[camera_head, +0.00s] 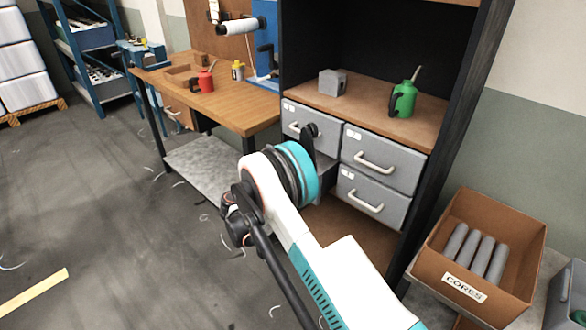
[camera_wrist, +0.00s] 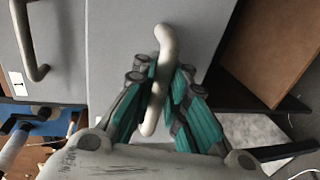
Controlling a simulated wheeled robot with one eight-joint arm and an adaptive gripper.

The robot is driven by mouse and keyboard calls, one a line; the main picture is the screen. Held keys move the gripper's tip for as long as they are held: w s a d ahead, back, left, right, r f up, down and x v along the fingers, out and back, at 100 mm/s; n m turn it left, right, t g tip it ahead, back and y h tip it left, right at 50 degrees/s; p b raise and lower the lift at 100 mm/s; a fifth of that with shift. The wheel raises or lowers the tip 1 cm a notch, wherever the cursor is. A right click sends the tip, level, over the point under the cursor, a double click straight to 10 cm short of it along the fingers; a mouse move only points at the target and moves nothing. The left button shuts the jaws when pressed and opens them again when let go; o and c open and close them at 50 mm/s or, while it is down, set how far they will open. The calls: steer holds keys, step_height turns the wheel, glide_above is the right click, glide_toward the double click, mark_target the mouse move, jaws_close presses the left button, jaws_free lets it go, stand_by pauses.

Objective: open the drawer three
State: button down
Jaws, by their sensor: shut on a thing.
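The grey cabinet has drawers in two columns with pale bar handles. In the head view I see the upper left drawer (camera_head: 306,125), the upper right drawer (camera_head: 383,156) and the lower right drawer (camera_head: 373,195), all flush. The lower left drawer (camera_head: 326,174) is mostly hidden behind my arm; its visible grey side appears to stand out from the cabinet. The drawer labels are too small to read. In the wrist view my gripper (camera_wrist: 164,76) is shut on the pale handle (camera_wrist: 163,36) of this grey drawer front (camera_wrist: 118,32). In the head view my fingers are hidden.
A grey block (camera_head: 332,83) and a green oil can (camera_head: 404,99) stand on the shelf above the drawers. A wooden workbench (camera_head: 240,112) is at the left. A cardboard box of cores (camera_head: 435,258) is at the right. The floor (camera_head: 110,215) at the left is mostly clear.

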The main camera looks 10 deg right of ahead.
steer(key=f+b+v, duration=0.1)
steer(key=f+v, duration=0.1)
steer(key=v, duration=1)
steer(key=shift+s+a+f, duration=0.2)
steer(key=shift+s+a, duration=0.1)
steer(key=shift+a, duration=0.25)
steer(key=c, duration=1.6)
jaws_free()
steer(key=shift+s+a, duration=0.1)
steer(key=v, duration=1.1)
steer(key=shift+s+a, duration=0.2)
steer(key=shift+a, duration=0.1)
steer(key=shift+r, duration=0.1)
